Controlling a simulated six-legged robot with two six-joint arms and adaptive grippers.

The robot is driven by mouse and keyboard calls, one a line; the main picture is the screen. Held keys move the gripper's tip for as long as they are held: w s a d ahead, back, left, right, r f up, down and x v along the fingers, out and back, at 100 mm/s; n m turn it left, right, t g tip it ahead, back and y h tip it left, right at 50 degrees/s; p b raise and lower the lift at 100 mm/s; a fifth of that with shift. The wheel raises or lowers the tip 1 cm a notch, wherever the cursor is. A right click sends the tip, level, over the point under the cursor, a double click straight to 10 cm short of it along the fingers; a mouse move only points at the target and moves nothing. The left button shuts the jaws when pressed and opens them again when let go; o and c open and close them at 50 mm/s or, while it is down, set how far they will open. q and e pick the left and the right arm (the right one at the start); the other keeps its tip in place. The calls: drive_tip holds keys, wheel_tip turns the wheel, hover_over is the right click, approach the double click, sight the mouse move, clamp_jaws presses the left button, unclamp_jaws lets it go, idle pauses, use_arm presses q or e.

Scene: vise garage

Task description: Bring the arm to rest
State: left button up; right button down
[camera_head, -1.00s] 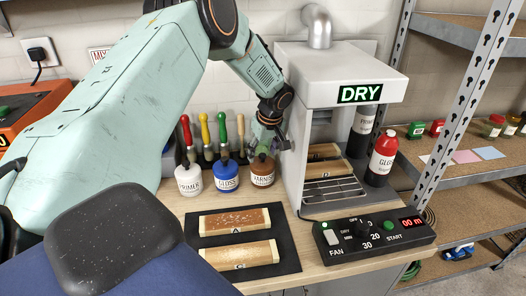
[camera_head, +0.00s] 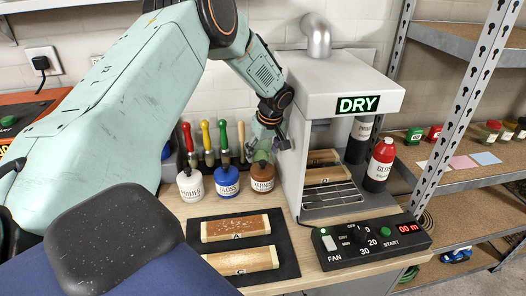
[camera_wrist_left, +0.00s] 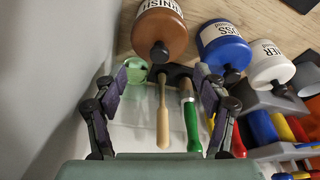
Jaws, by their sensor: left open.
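My left arm (camera_head: 125,100) reaches in from the left. Its gripper (camera_head: 268,145) is above and behind the brown varnish bottle (camera_head: 262,180), in front of the back wall. In the left wrist view the two fingers (camera_wrist_left: 160,95) are spread apart, with nothing held between them. Brush handles, one wooden (camera_wrist_left: 162,118) and one green (camera_wrist_left: 191,115), show beyond the fingers. Whether a finger touches them I cannot tell. My right gripper is in neither view.
Blue gloss (camera_head: 226,184) and white primer (camera_head: 190,186) bottles stand left of the varnish. Two wooden blocks lie on a black mat (camera_head: 290,262). The white drying booth (camera_head: 345,85), with blocks inside, stands close right of the gripper. A control box (camera_head: 375,242) sits in front.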

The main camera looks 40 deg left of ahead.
use_arm(q)
drive_tip(key=shift+r+p, duration=1.85)
drive_tip(key=shift+r, duration=0.3)
drive_tip(key=shift+c, duration=0.2)
clamp_jaws()
drive_tip(key=shift+f, duration=0.2)
drive_tip(key=shift+f+b, duration=0.35)
drive_tip(key=shift+f+b, duration=1.2)
drive_tip(key=shift+f, duration=1.1)
drive_tip(key=shift+r, duration=0.1)
